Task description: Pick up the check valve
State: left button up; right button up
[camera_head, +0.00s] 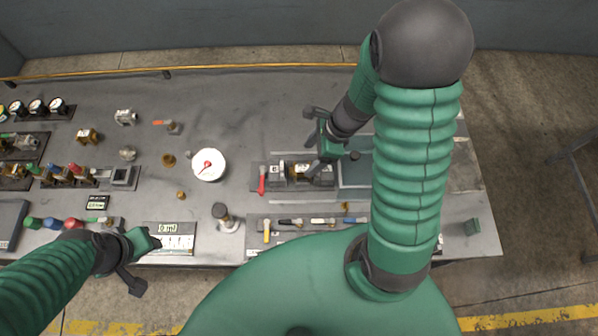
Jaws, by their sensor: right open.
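I cannot tell for certain which fitting is the check valve. A metal valve body (299,172) lies in a dark holder at the middle of the table, by a red lever. My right gripper (314,142) is open and empty above it, its fingers spread; whether it touches anything is unclear. Other candidates are a silver fitting (125,117) and a brass fitting (87,135) at the left back. My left gripper (143,264) is at the front left edge of the table, beside a scale with a display (170,238); its jaw opening is unclear.
A white round gauge (208,165) stands mid-table. Lever valves (290,222) lie on a front tray. Several gauges (37,107) and coloured-handle valves crowd the left. A yellow rail (230,67) runs along the back. The back middle of the table is clear. My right arm hides part of the right side.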

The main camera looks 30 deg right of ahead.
send_over(303, 168)
jog(key=s, duration=0.1)
notch_tip(303, 168, down, 4)
jog(key=shift+f+b, duration=0.1)
jog(key=shift+b, duration=0.35)
jog(key=f, duration=0.4)
jog(key=w+f+b, duration=0.1)
jog(key=shift+d+f, duration=0.3)
jog(key=shift+f, duration=0.1)
jog(key=shift+w+a+f, duration=0.1)
jog(key=shift+a+f, duration=0.05)
jog(key=shift+a, duration=0.45)
jog(key=shift+c, duration=1)
jog(key=shift+r, duration=0.2)
jog(key=shift+c, duration=1.3)
jog(key=shift+d, duration=0.25)
jog(key=c, duration=0.7)
pick_arm(q)
jog(key=shift+d+f, duration=0.15)
jog(key=shift+f, duration=1.1)
pick_arm(e)
grip_shut()
